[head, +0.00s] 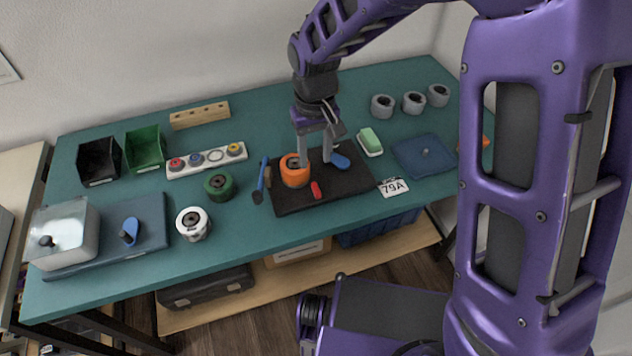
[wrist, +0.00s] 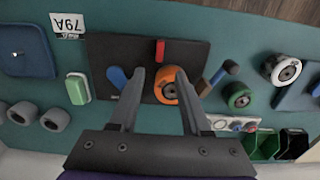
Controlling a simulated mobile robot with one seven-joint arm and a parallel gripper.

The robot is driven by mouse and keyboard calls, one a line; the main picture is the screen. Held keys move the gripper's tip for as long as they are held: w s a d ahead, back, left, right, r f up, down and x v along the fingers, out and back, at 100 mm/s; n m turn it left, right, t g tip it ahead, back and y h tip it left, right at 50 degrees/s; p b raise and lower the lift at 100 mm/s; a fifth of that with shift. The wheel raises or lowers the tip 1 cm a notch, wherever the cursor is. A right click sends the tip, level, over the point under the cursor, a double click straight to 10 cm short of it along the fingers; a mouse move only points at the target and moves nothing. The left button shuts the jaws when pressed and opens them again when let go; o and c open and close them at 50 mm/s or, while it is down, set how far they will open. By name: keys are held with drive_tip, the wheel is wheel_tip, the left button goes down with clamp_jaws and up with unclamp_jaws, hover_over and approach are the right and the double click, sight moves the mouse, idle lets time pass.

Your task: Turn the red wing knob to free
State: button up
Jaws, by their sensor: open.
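The red wing knob (head: 316,190) sits on the black board (head: 345,190), near its front edge. It also shows in the wrist view (wrist: 160,50), pointing away from my gripper. My gripper (head: 315,163) is open and empty over the board, behind the red knob, with its fingers pointing down. I cannot tell how high the fingertips are. A blue wing knob (head: 340,160) is on the board to the right of my gripper.
A blue-handled tool (head: 261,182) lies at the board's left edge. A green roller (head: 218,187) and a white roller (head: 193,224) stand further left. A green-topped block (head: 370,142) and a 79A label (head: 393,187) are to the right. The table front by the label is mostly clear.

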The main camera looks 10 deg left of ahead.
sight(315, 186)
wheel_tip(315, 186, down, 10)
drive_tip(key=shift+r+b, duration=0.25)
drive_tip(key=shift+b, duration=0.3)
clamp_jaws()
